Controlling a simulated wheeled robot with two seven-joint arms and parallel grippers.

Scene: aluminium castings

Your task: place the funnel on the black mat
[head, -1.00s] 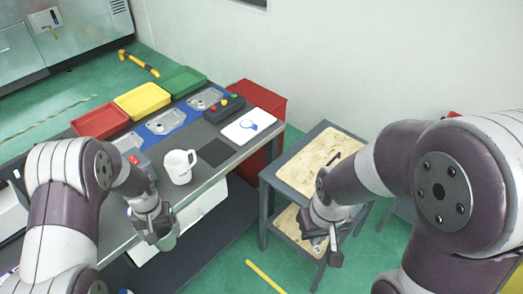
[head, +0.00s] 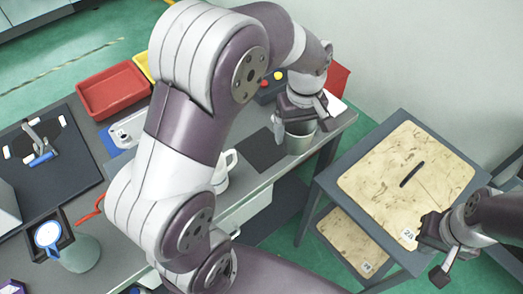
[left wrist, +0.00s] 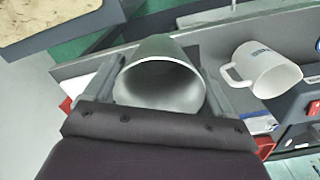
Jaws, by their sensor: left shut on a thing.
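My left gripper (head: 300,112) is shut on the grey-green funnel (head: 300,142), near the right end of the workbench. In the left wrist view the funnel (left wrist: 160,88) sits between the two fingers, its wide mouth facing the camera. The black mat (head: 262,152) lies flat on the bench. In the head view the funnel appears just right of the mat, close to the bench's front edge; its height above the bench is hard to judge. My right gripper (head: 437,250) is empty, its fingers apparently apart, by the front of the side table.
A white mug (head: 223,172) stands left of the mat, partly behind my left arm; it also shows in the left wrist view (left wrist: 268,70). Red (head: 112,90) and yellow trays are further back. A side table (head: 395,185) with a dark stick on it stands right of the bench.

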